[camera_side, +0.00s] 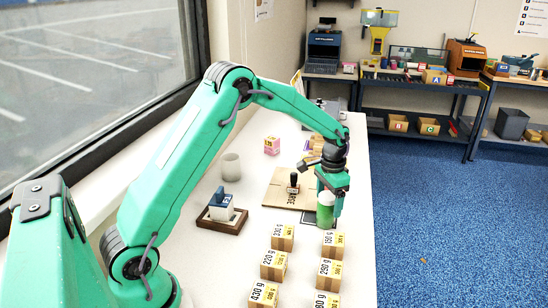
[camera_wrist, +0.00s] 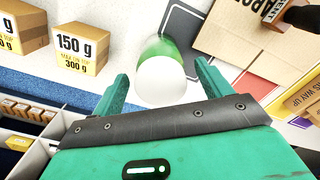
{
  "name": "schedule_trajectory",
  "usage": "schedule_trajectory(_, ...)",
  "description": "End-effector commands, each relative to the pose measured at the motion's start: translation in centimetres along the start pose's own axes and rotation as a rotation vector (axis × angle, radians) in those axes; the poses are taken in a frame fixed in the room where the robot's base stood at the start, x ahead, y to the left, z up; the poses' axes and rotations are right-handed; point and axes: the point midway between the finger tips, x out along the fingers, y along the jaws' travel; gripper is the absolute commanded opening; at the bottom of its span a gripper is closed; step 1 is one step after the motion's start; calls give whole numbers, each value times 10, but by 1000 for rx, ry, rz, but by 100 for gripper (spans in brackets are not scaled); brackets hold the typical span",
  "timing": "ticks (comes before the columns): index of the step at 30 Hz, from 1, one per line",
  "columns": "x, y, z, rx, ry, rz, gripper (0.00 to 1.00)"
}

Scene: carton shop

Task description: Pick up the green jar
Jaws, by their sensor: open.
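The green jar (camera_side: 325,211) stands on the white table, near its right edge in the side view. In the wrist view the jar (camera_wrist: 158,50) shows its green side and a pale round end facing the camera. My gripper (camera_side: 332,200) points down at the jar, and its fingers are open. In the wrist view my gripper (camera_wrist: 162,84) has one finger on each side of the jar's pale end, with a gap on both sides. I cannot tell how far down the fingers reach.
Several weight-labelled cartons stand close in front, the nearest marked 150 g (camera_wrist: 80,45). A flat cardboard sheet (camera_side: 279,190) with a black-handled stamp (camera_side: 293,183) lies behind.

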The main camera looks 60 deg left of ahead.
Motion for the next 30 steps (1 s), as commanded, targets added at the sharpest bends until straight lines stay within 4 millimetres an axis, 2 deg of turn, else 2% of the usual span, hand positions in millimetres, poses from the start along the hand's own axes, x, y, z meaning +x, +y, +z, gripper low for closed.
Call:
schedule_trajectory(6,27,-1,3,0,-4,1,77)
schedule_trajectory(10,36,-1,2,0,-1,0,77)
schedule_trajectory(26,39,-1,2,0,0,0,77)
schedule_trajectory(27,39,-1,2,0,0,0,76)
schedule_trajectory(30,39,-1,2,0,0,0,56)
